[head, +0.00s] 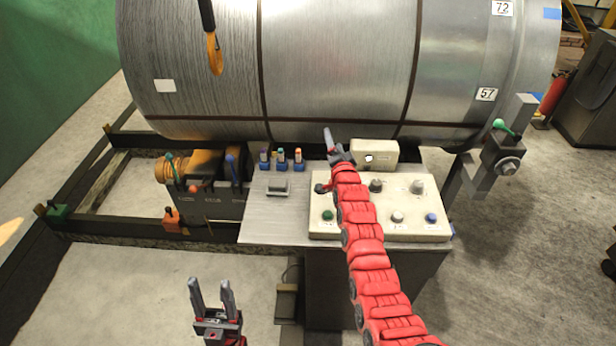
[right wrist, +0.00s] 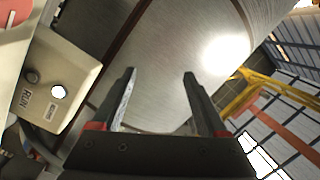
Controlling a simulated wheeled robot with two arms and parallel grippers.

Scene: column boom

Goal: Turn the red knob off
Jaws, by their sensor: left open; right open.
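The beige control panel (head: 438,233) holds a green button (head: 328,215), a white one (head: 398,216), a blue one (head: 431,217), a dark grey knob (head: 376,185) and a light grey knob (head: 417,186). I cannot pick out a red knob for certain; my red right arm covers part of the panel. My left gripper (head: 210,284) is open and empty, low and left of the panel.
A beige box (head: 374,153) with a lit lamp stands behind the panel; the right wrist view shows its RUN label. A large metal coil (head: 340,70) fills the back. Small coloured levers (head: 281,157) stand left of the panel.

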